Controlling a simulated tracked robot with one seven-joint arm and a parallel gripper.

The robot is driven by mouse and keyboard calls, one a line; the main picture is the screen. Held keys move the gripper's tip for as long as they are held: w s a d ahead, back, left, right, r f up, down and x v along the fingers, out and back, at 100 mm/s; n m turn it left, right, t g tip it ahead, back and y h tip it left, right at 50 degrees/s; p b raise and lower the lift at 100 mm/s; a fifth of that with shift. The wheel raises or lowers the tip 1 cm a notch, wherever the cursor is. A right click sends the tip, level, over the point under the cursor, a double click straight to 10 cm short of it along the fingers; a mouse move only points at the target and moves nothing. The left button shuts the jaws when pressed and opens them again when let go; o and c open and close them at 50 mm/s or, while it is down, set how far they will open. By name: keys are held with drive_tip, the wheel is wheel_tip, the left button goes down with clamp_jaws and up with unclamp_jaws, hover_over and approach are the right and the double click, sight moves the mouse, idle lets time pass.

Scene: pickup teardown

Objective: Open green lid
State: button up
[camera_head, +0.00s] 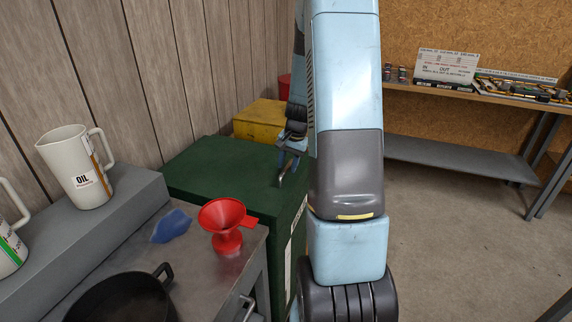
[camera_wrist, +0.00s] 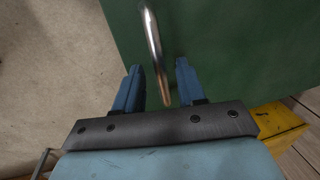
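The green lid (camera_head: 222,170) is the flat top of a green bin beside the grey workbench, and it looks shut. In the wrist view the green lid (camera_wrist: 240,50) fills the upper right. A curved metal handle (camera_wrist: 152,45) stands at the lid's edge. My gripper (camera_head: 288,170) is over the lid's right side by the handle. In the wrist view my gripper (camera_wrist: 158,80) is open, with one blue finger on each side of the handle's end. A gap shows between the fingers, and I cannot tell whether either touches the handle.
A red funnel (camera_head: 227,225), a blue cloth (camera_head: 171,226), a black pan (camera_head: 122,298) and a white oil jug (camera_head: 78,168) are on the workbench at left. A yellow bin (camera_head: 258,119) stands behind the green one. Wooden wall borders the left. Floor at right is clear.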

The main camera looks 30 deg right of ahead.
drive_tip(key=shift+c, duration=0.3)
clamp_jaws()
